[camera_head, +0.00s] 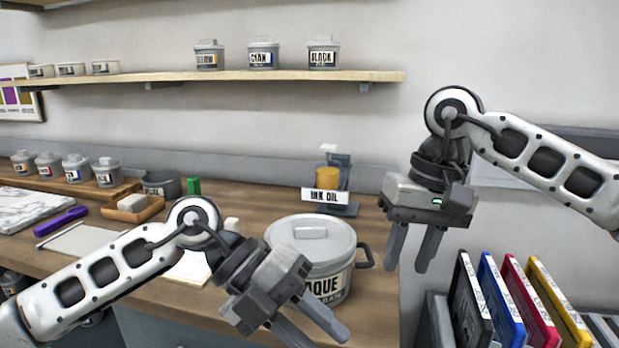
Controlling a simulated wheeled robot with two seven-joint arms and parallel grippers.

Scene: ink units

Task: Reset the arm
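My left gripper (312,328) hangs in front of the counter, its fingers pointing down and right, apart and with nothing seen between them. It partly covers the lidded grey pot (312,245) labelled "...AQUE", whose label is half hidden. My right gripper (411,256) hangs to the right of the pot, near the counter's right end. Its two fingers point down, are apart and hold nothing.
The wooden counter (235,205) bears an ink oil stand (328,196), a small tray (132,210), a purple tool (62,221) and several small pots at left. A shelf (220,76) with pots runs above. Coloured binders (505,300) stand at lower right.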

